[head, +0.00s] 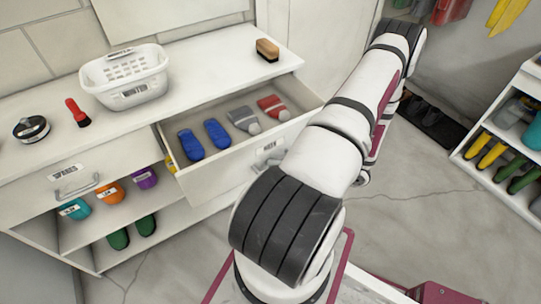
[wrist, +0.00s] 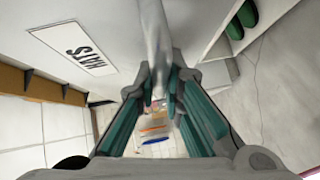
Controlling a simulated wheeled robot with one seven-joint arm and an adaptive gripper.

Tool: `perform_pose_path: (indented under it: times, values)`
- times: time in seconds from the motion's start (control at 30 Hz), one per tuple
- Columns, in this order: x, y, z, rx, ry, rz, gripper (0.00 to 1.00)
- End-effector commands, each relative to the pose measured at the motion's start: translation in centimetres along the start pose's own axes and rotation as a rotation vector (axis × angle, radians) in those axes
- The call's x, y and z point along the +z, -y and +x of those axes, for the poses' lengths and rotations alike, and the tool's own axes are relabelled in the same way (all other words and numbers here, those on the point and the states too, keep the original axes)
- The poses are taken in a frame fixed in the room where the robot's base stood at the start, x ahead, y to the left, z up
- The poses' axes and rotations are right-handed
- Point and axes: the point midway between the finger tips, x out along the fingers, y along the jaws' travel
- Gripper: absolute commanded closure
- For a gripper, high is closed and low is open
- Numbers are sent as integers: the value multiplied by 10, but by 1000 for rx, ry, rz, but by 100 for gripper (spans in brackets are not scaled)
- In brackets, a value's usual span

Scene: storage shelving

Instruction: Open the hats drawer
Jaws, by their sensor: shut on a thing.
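The hats drawer (head: 222,166) is pulled out from the white cabinet and its inside shows in the head view. Its front has a label (wrist: 84,50) reading HATS in the wrist view. Inside lie a pair of blue knitted items (head: 204,139) and grey and red ones (head: 257,113). The drawer's grey handle (wrist: 155,45) runs between the fingers of my gripper (wrist: 160,82), which is shut on it.
A closed SPARES drawer (head: 77,186) is to the left, above open shelves with colored rolled items. On the counter are a white basket (head: 130,82), a red brush (head: 77,112), a round tin (head: 31,129) and a brown brush (head: 267,50). A shoe rack (head: 510,120) stands at right.

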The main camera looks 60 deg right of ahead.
Motion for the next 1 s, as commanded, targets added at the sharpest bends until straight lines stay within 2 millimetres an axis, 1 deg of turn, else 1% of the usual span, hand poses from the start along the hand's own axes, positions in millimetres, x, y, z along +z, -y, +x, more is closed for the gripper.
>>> perform_pose_path:
  times: [0.13, 0.47, 0.5, 0.57, 0.6, 0.87, 1.0]
  values:
    - [-3, 1, -4, 2, 2, 2, 100]
    - [-4, 1, -5, 1, 2, 1, 100]
    - [-4, 1, -5, 1, 2, 1, 89]
    - [-4, 1, -5, 1, 2, 1, 75]
    - [-4, 1, -5, 1, 2, 1, 70]
    - [-4, 1, -5, 0, 1, 0, 70]
    - [-4, 2, -12, -1, 2, -1, 70]
